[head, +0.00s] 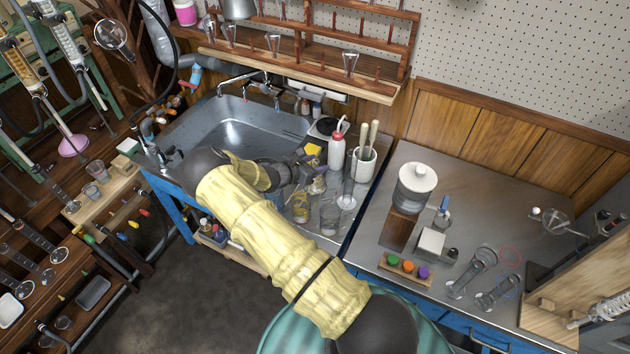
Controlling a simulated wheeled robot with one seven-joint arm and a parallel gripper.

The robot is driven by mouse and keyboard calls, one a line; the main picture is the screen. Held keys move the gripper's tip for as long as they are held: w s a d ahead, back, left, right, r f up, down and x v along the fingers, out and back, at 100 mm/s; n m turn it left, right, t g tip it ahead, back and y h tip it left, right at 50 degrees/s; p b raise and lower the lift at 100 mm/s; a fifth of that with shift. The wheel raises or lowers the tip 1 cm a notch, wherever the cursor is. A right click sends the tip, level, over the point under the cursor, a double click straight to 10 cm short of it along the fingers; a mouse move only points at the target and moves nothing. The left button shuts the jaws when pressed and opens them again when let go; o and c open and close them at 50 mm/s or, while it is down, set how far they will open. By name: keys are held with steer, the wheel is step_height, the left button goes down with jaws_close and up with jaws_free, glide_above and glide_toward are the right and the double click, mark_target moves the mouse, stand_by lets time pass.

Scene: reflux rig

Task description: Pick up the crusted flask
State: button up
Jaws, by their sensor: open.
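My arm in its yellow sleeve reaches up over the sink's front edge and bends back to the right. My gripper (292,172), dark and small in the head view, is at the right end of the sink. It is open, and I see nothing between its fingers, though they are partly hidden. Just right of and below it is a cluster of glassware. A glass vessel with yellowish residue (301,207) stands there and may be the crusted flask; I cannot tell for sure. Another small yellowish piece (317,186) lies behind it, close to my gripper.
A clear beaker (329,217), a red-capped wash bottle (337,150) and a white pot of brushes (363,163) crowd the right side. A yellow sponge (313,150) lies behind. The faucet (245,80) and wooden rack (300,72) are beyond the sink (235,120).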

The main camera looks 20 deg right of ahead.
jaws_close()
steer(key=shift+r, duration=0.15)
stand_by(0.4)
step_height(320, 180, up, 28)
steer(key=b, duration=0.2)
stand_by(0.6)
